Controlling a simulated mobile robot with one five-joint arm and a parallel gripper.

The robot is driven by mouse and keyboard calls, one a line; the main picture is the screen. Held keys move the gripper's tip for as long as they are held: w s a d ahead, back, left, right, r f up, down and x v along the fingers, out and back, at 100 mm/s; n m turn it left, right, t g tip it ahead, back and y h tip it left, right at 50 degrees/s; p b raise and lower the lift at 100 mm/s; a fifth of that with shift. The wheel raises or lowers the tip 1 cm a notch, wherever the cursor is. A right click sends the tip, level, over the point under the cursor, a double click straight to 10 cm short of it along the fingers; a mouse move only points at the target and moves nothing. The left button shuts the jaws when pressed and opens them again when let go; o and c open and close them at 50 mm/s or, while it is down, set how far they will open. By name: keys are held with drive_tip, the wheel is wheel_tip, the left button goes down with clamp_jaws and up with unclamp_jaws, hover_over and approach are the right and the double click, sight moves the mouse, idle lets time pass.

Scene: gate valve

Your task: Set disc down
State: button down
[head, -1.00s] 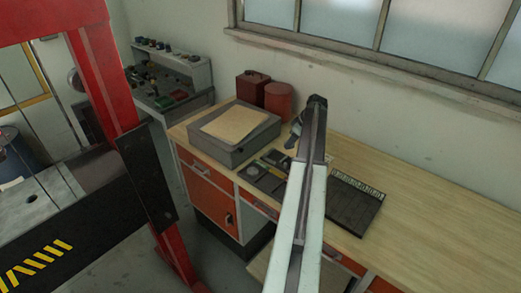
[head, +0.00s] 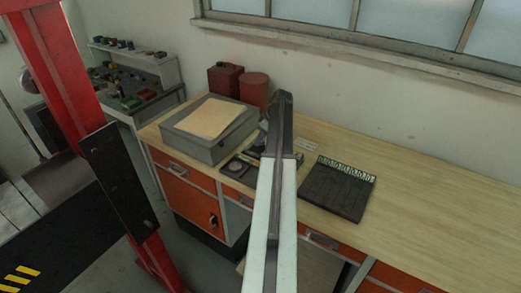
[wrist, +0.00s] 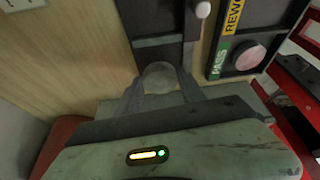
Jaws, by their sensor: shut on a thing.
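A grey disc (wrist: 160,74) is between the fingers of my gripper (wrist: 160,90) in the wrist view, and the gripper is shut on it. The held disc is just at the near edge of a dark sorting tray (wrist: 220,68); whether it touches anything below is unclear. The tray has labels reading PASS (wrist: 218,60) and REWO..., partly cut off. A pinkish round disc (wrist: 248,57) lies in the compartment by the PASS label. In the head view the tray (head: 240,168) is on the bench, partly behind my arm, and the held disc is hidden.
The wooden bench (head: 430,190) is clear on the right. A black case (head: 340,190) with a row of small items lies right of my arm. A grey block with a tan sheet (head: 207,118) and red canisters (head: 253,90) stand at the back left. A red post (head: 75,100) rises at left.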

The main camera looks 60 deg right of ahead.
sight(261, 144)
wheel_tip(261, 144, down, 4)
drive_tip(key=b, duration=0.4)
drive_tip(key=shift+r, duration=0.3)
drive_tip(key=shift+f, duration=0.15)
drive_tip(key=c, duration=1)
unclamp_jaws()
drive_tip(key=shift+o, duration=0.2)
drive_tip(key=shift+s+r+p, duration=0.15)
drive_tip(key=shift+r+p, duration=0.45)
drive_tip(key=shift+p, duration=0.1)
drive_tip(key=p+v, duration=1)
drive_tip(key=v, duration=0.1)
